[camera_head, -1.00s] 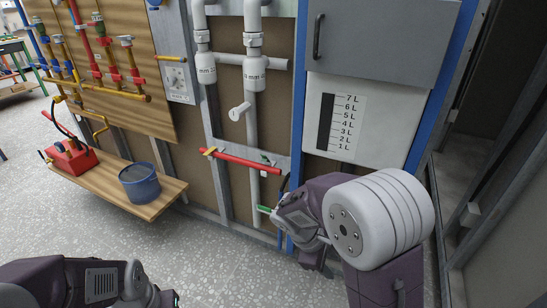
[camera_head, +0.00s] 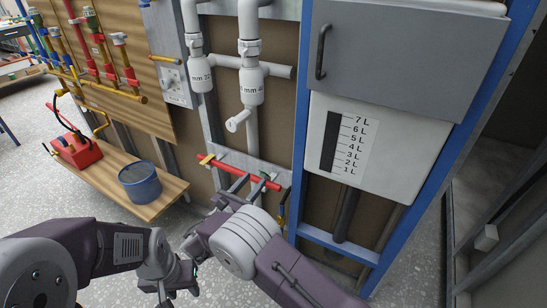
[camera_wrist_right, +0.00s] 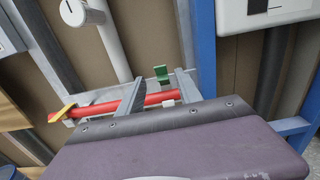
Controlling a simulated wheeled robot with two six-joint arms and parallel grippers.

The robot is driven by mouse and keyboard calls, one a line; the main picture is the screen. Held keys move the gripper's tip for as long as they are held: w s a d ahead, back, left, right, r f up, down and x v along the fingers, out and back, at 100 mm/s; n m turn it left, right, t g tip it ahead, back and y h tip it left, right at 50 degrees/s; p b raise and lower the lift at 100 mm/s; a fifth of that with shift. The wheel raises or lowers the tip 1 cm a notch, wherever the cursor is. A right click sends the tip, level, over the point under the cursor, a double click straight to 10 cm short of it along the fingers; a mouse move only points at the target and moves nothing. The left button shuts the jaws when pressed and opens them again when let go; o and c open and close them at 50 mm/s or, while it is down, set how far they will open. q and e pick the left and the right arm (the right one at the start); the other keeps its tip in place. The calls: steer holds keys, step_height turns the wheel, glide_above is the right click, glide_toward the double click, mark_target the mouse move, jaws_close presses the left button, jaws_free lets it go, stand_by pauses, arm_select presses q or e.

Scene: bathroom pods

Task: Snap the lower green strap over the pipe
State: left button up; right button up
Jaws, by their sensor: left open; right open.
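The white vertical pipe (camera_head: 252,128) runs down behind a red horizontal pipe (camera_head: 225,168); it also shows in the right wrist view (camera_wrist_right: 112,45). My right gripper (camera_head: 251,185) is open and empty, with its fingers reaching up to the red pipe near its right end. In the right wrist view, a green strap (camera_wrist_right: 161,73) stands up beyond the red pipe (camera_wrist_right: 155,99), between my right fingers (camera_wrist_right: 159,88). It looks like the upper one. No lower green strap can be made out; my right arm covers that area. My left gripper (camera_head: 187,283) is open and empty, low and apart from the pipes.
A blue-framed unit with a grey cabinet (camera_head: 395,55) and a white tank (camera_head: 378,140) stands on the right. A wooden bench (camera_head: 165,200) on the left holds a blue bucket (camera_head: 139,182) and a red box (camera_head: 77,150). Floor is free in front of it.

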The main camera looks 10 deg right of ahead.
mark_target(262, 172)
steer(key=shift+w+d, duration=0.1)
steer(key=shift+d, duration=0.05)
steer(key=b+x, duration=0.3)
steer(key=x, duration=0.4)
steer(key=shift+w+d+f, duration=0.1)
steer(key=shift+w+d, duration=0.15)
steer(key=shift+w, duration=0.05)
steer(key=shift+w+d, duration=0.25)
steer(key=shift+w, duration=0.1)
jaws_close()
